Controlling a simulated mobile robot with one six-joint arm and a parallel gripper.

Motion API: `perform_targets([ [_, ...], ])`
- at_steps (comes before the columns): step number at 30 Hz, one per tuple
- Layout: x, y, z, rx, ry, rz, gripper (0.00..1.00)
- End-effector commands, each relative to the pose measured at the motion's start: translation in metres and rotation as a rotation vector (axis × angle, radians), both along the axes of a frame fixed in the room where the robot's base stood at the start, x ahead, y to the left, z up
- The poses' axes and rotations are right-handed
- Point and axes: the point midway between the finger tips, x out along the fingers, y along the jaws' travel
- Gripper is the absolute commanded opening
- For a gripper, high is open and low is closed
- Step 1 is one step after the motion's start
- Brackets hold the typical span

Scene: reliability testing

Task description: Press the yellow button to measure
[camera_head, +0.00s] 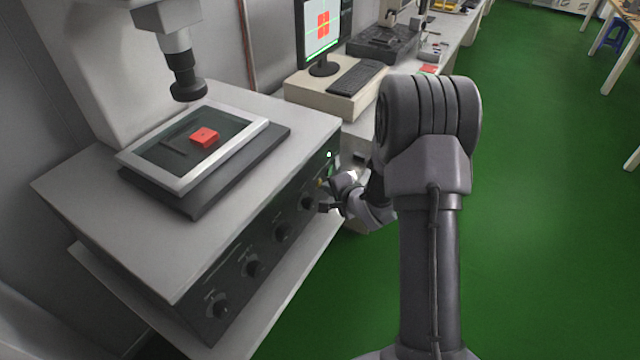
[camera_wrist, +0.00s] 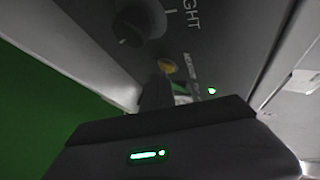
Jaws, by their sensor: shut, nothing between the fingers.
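The yellow button (camera_wrist: 167,66) is a small round button on the dark front panel of the measuring machine (camera_head: 160,238). In the wrist view it shows just past the tip of my gripper (camera_wrist: 157,88). In the head view only a small yellow spot (camera_head: 320,183) shows beside my gripper (camera_head: 334,195), at the panel's far right end. My gripper is shut and empty, pointing at the panel. I cannot tell whether the tip touches the button.
A black knob (camera_wrist: 140,22) sits near the button, and a green light (camera_wrist: 211,91) glows to its right. A red block (camera_head: 204,137) lies on the glass stage under the lens (camera_head: 187,88). A monitor (camera_head: 322,32) shows a red shape. Green floor (camera_head: 545,220) is open at right.

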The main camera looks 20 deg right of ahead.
Motion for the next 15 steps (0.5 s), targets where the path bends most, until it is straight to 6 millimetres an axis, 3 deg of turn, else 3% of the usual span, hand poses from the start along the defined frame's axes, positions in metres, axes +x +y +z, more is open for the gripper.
perform_targets([
  [15, -0.0111, -0.009, 0.0, 0.0, 0.001, -0.001, 0.0],
])
